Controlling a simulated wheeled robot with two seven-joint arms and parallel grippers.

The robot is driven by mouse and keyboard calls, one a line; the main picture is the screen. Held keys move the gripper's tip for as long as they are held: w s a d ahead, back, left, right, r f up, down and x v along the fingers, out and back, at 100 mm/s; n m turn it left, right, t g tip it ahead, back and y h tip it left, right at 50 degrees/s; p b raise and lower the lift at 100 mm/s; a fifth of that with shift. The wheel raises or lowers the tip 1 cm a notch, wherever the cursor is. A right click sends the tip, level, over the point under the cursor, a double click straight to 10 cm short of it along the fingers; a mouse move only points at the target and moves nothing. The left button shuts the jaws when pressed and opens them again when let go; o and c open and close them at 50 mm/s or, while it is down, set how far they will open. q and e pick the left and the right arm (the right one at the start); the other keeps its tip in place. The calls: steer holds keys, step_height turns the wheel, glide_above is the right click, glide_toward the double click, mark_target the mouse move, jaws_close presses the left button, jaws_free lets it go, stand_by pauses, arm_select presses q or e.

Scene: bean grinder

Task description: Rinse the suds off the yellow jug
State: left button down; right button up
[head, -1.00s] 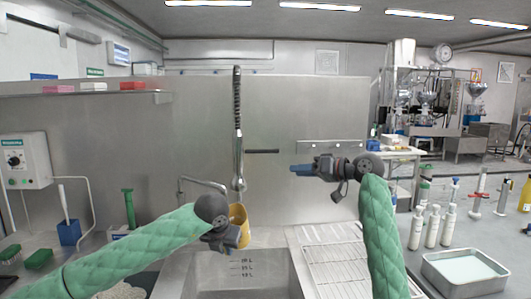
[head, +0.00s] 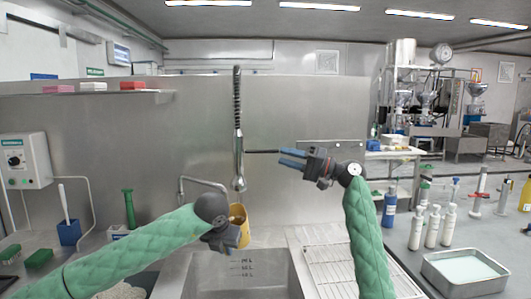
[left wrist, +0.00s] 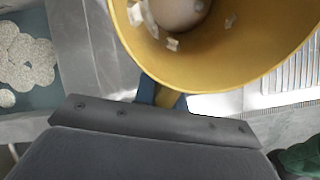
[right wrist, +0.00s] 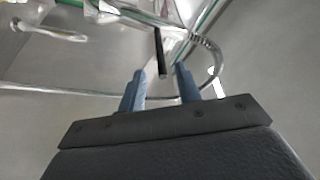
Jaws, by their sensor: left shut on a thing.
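The yellow jug (head: 240,222) is over the sink, under the hanging spray head (head: 239,178). My left gripper (head: 229,239) is shut on the jug's handle (left wrist: 168,98). In the left wrist view the jug (left wrist: 200,75) has white suds flakes (left wrist: 172,44) on its inner wall; its underside is hidden. My right gripper (head: 291,158) is open and empty, with its blue fingers apart. A dark horizontal lever (head: 262,151) lies just left of its fingertips. In the right wrist view the lever (right wrist: 160,55) shows beyond and between the fingers (right wrist: 162,85).
The steel sink (head: 290,262) is below the jug. A wire drying rack (head: 345,268) lies right of it. Pump bottles (head: 432,227) and a steel tray (head: 465,280) stand further right. A steel backsplash (head: 310,190) is behind; a bent tap pipe (head: 182,188) is left.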

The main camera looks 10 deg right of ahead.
mark_target(266, 151)
steer(key=x, duration=0.7)
steer(key=shift+w+a+r, duration=0.1)
steer(key=shift+a, duration=0.05)
jaws_close()
